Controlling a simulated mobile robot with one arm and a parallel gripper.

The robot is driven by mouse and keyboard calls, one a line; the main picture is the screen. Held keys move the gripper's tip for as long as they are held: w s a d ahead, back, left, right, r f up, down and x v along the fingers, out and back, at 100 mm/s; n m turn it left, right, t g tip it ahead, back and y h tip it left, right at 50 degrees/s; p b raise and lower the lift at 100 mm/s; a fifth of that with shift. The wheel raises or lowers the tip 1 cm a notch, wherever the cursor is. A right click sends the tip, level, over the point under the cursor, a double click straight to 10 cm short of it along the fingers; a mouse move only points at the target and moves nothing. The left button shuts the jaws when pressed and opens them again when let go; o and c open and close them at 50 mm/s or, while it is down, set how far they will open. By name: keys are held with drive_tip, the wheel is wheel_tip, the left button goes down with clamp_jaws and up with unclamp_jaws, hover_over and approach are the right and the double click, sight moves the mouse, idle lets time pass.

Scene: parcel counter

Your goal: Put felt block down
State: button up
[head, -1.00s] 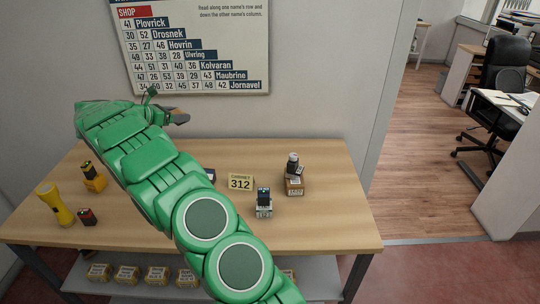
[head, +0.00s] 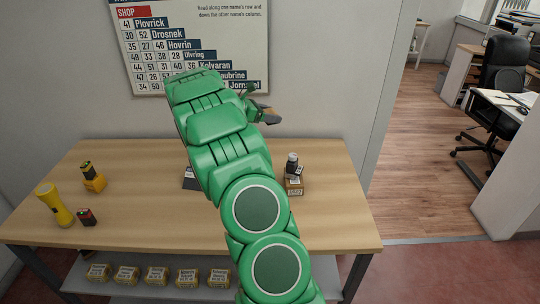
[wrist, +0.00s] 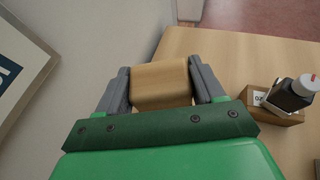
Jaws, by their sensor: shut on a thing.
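My gripper (wrist: 161,82) is shut on a tan, wood-toned block (wrist: 161,85), which I take for the felt block. It sits between the two grey fingers in the wrist view; no felt face shows there. In the head view my gripper (head: 262,112) is high in front of the wall, above the back of the table (head: 140,200), with the block only a small brownish piece at its tip. The block appears clear of the table.
A yellow flashlight (head: 54,204), a red-black item (head: 87,217) and a yellow-black item (head: 92,177) stand left. The table between is largely clear.

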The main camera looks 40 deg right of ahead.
sight(270, 154)
wheel_tip(270, 154, down, 4)
drive_tip(key=shift+r, duration=0.1)
drive_tip(key=shift+f, duration=5.6)
drive_tip(key=shift+f, duration=0.1)
drive_tip(key=o, duration=1)
drive_tip(key=shift+o, duration=0.2)
drive_tip(key=shift+w+a+r, duration=0.1)
drive_tip(key=shift+a+r, duration=0.05)
drive_tip(key=shift+r, duration=0.05)
drive_tip(key=v, duration=1.1)
drive_tip(key=shift+w+a+r, duration=0.1)
drive_tip(key=shift+a, duration=0.2)
